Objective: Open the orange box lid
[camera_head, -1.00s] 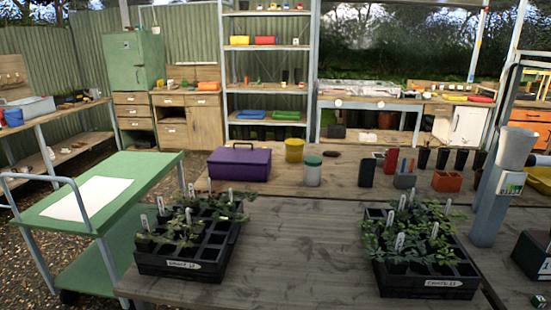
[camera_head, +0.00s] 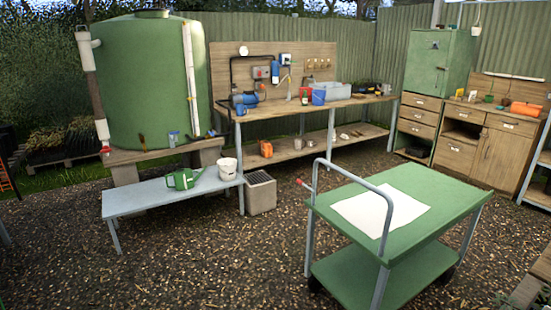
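An orange box-like item (camera_head: 525,109) lies on top of the wooden cabinet (camera_head: 490,148) near the right edge of the camera_head view. It is small and far off, and I cannot tell whether it has a lid or how one stands. A smaller orange item (camera_head: 265,148) sits on the lower shelf of the wooden bench by the back fence. Neither of my grippers shows in this view.
A green cart (camera_head: 450,200) with a white sheet (camera_head: 378,211) stands at front right. A low grey bench (camera_head: 150,204) holds a green watering can (camera_head: 184,179) before a big green tank (camera_head: 150,80). Open gravel (camera_head: 200,265) lies at front left.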

